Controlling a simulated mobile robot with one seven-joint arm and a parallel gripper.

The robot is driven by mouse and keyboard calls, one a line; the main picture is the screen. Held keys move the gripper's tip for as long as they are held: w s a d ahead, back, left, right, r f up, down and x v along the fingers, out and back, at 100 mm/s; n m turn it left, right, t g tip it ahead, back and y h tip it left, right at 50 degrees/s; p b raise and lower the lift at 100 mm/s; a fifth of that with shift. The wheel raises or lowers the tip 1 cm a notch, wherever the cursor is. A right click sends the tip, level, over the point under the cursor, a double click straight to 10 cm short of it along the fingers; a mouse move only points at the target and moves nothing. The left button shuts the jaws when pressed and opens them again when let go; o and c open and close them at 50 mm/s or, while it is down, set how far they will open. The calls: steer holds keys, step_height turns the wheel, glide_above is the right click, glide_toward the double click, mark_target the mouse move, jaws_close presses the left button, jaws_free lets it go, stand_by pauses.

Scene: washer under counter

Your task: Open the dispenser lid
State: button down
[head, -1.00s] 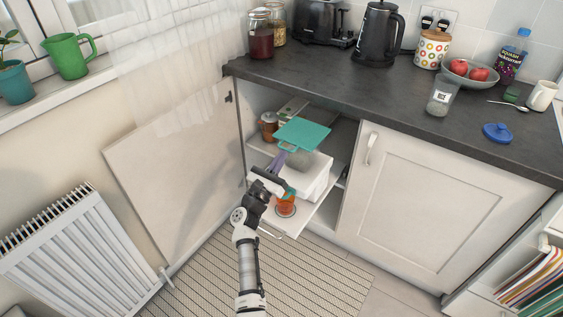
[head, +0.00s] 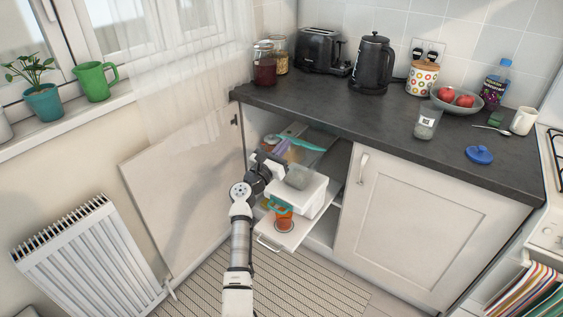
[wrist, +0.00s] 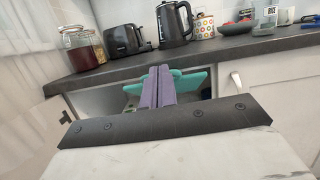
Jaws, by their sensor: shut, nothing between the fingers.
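The dispenser is a white box (head: 301,197) in the open cupboard below the counter, with a grey opening (head: 298,177) on top. Its teal lid (head: 304,143) is raised at the back of the box and appears nearly edge-on in the head view. My gripper (head: 282,148) is shut and empty, its purple fingers beside the left part of the lid. In the wrist view, the purple fingers (wrist: 158,86) are together in front of the teal lid (wrist: 192,84) and hide its middle. I cannot tell whether they touch it.
The open cupboard door (head: 185,195) stands to the left. The dark countertop (head: 340,118) overhangs the cupboard. A pull-out tray (head: 271,238) below holds an orange jar (head: 284,221). A closed door (head: 415,220) is at right. A radiator (head: 85,260) stands far left.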

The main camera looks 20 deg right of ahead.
steer(key=w+d+r+b, duration=0.1)
steer(key=w+d+r, duration=0.2)
steer(key=r, duration=0.2)
steer(key=shift+d+r, duration=0.25)
steer(key=shift+d, duration=0.05)
stand_by(0.9)
